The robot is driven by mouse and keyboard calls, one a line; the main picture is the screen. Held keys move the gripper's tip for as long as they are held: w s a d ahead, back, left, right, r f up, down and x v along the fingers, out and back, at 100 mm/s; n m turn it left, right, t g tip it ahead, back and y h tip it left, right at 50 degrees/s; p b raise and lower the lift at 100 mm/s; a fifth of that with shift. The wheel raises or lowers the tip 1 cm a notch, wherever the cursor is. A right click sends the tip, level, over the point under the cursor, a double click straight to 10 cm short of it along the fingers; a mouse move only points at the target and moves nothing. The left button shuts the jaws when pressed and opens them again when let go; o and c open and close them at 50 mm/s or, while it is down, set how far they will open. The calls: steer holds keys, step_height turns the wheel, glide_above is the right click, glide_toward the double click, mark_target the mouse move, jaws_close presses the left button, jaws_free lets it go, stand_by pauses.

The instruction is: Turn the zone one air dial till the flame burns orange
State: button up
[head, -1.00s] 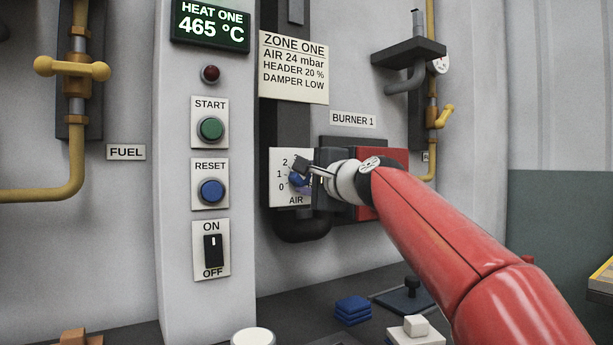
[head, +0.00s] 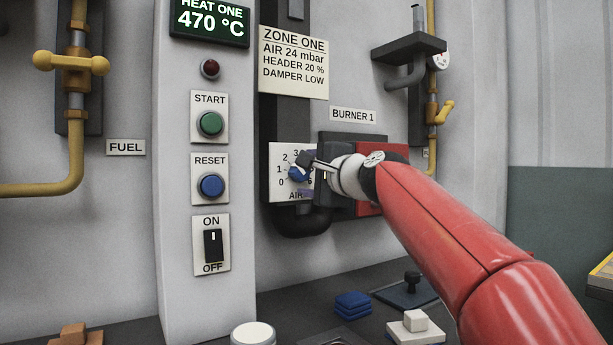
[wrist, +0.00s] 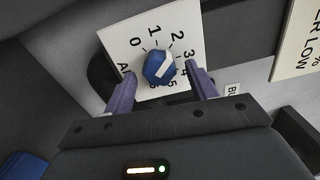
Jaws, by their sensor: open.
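The air dial is a blue knob (head: 297,174) with a white pointer line, on a white plate (head: 276,190) numbered from 0 and marked AIR. In the wrist view the knob (wrist: 157,70) points up and right, towards the 2 to 3 side. My gripper (wrist: 162,89) is open, with one purple finger on each side of the knob and a gap to both. In the head view my gripper (head: 305,175) covers the plate's right side. No flame shows in either view; my arm hides part of the Burner 1 housing (head: 345,145).
The zone one card (head: 293,62) reads air 24 mbar, header 20 %, damper low. A heat one display (head: 210,20) reads 470 °C. Start (head: 211,123) and reset (head: 211,187) buttons and an on/off switch (head: 213,245) are left of the dial.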

steer(key=b+v, duration=0.2)
steer(key=v, duration=0.5)
stand_by(0.3)
